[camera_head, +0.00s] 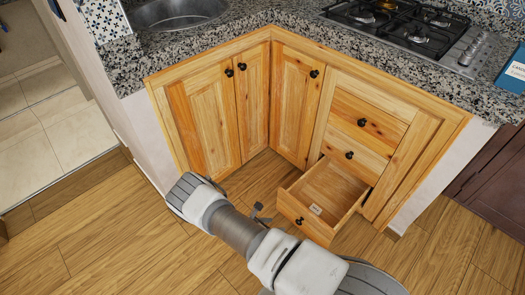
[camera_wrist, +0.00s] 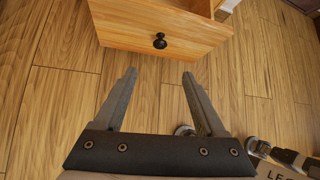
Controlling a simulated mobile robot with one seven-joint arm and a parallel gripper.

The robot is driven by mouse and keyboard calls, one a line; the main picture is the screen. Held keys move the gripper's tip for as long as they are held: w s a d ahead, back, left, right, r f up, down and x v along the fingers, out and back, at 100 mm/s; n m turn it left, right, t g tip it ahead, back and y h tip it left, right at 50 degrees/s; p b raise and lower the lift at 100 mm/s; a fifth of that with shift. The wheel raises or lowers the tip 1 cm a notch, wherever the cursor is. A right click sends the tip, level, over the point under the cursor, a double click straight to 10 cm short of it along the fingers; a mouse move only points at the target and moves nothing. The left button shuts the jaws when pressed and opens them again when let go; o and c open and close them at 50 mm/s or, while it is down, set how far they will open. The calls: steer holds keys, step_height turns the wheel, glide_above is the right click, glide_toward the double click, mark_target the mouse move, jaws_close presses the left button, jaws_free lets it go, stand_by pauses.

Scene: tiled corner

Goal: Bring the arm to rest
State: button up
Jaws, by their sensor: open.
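My gripper shows in the wrist view (camera_wrist: 159,75) with its two dark fingers spread apart and nothing between them. The front of the pulled-out bottom drawer (camera_wrist: 160,32), with its round black knob (camera_wrist: 160,41), lies just beyond the fingertips, and I see no contact. In the head view my gripper (camera_head: 260,212) is small and partly hidden by my white and grey arm. It is just left of the open drawer (camera_head: 322,196), low over the wood floor.
A small pale item (camera_head: 316,209) lies in the open drawer. Wooden corner cabinets (camera_head: 205,122) with shut doors and two shut drawers (camera_head: 366,122) stand behind. Above are a granite counter (camera_head: 245,50), a sink (camera_head: 175,12) and a gas hob (camera_head: 415,35). Wood floor (camera_head: 110,235) is free at the left.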

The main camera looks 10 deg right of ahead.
steer(key=shift+r, duration=0.1)
steer(key=w+a+r+m+g+y, duration=0.1)
steer(key=w+r+m, duration=0.3)
steer(key=r, duration=0.5)
steer(key=w+a+r+m, duration=0.2)
steer(key=w+r+m, duration=0.15)
steer(key=r, duration=0.65)
step_height(320, 180, up, 18)
steer(key=d+m+g+y, duration=0.1)
steer(key=d+m+y, duration=0.1)
steer(key=m, duration=0.5)
steer(key=s+d+r+m+y, duration=0.1)
steer(key=s+r+m, duration=0.15)
steer(key=r, duration=0.35)
steer(key=s+d+r+m+t+y, duration=0.1)
steer(key=s+r+m, duration=0.1)
steer(key=s+r, duration=0.35)
steer(key=s+d+r+m+y, duration=0.1)
steer(key=s+r+m, duration=0.1)
steer(key=r, duration=0.6)
steer(key=s+r+m+t+y, duration=0.1)
steer(key=s+r+m+t, duration=0.2)
steer(key=s, duration=0.5)
steer(key=s+r+m+y, duration=0.1)
steer(key=s+r+m, duration=0.1)
steer(key=s+r, duration=0.4)
step_height(320, 180, up, 17)
steer(key=s+p, duration=0.1)
steer(key=p, duration=1.7)
steer(key=shift+p, duration=0.35)
